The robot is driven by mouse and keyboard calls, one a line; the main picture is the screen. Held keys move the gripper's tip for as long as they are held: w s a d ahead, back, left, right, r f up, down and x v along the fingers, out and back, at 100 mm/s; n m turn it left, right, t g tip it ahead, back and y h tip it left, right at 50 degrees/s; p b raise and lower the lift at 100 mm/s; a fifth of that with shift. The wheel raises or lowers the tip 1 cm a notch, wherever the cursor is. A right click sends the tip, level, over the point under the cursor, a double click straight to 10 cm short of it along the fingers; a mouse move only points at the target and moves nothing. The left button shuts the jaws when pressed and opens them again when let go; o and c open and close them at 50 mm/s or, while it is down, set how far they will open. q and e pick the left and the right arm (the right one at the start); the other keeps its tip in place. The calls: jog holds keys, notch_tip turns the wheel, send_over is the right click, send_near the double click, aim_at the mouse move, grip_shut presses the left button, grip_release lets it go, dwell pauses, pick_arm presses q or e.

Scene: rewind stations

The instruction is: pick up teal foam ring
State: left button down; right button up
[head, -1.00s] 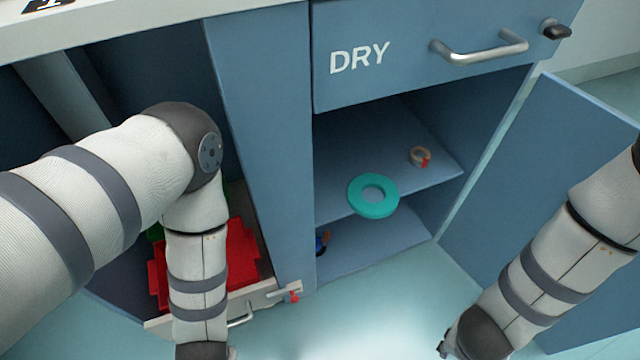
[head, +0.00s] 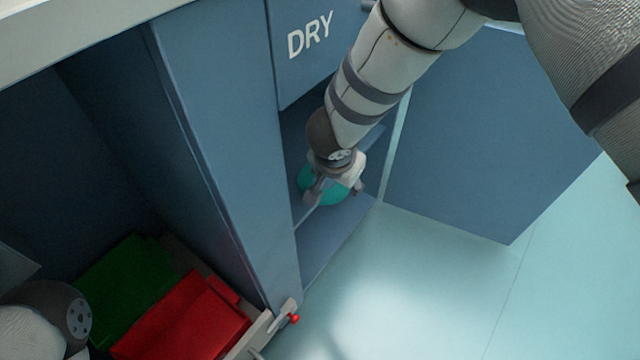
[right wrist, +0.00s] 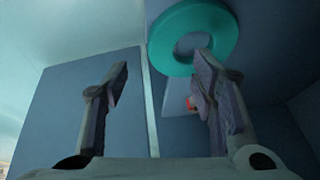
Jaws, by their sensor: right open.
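The teal foam ring (head: 305,180) lies at the shelf in the cabinet under the DRY drawer, partly covered by my right gripper (head: 335,194) in the head view. In the right wrist view the ring (right wrist: 161,45) shows at the top, with its hole visible. My right gripper (right wrist: 163,68) is open, its fingers wide apart with nothing between them. Its right finger overlaps the ring's lower edge in that view; I cannot tell whether they touch. My left gripper is out of view; only part of my left arm shows at bottom left in the head view.
The open cabinet door (head: 480,140) stands to the right of the compartment. At lower left, a pulled-out drawer holds a green block (head: 125,285) and a red block (head: 190,322). A small red item (right wrist: 191,103) shows beside the right finger. Floor is clear in front.

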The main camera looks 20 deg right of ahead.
aim_at(341, 188)
jog(key=b+x, duration=0.2)
jog(key=x, duration=0.4)
jog(key=shift+w+f+b, duration=0.15)
jog(key=shift+f+b, duration=0.2)
jog(key=shift+r, duration=0.15)
jog(key=c, duration=0.8)
jog(key=shift+c, duration=0.3)
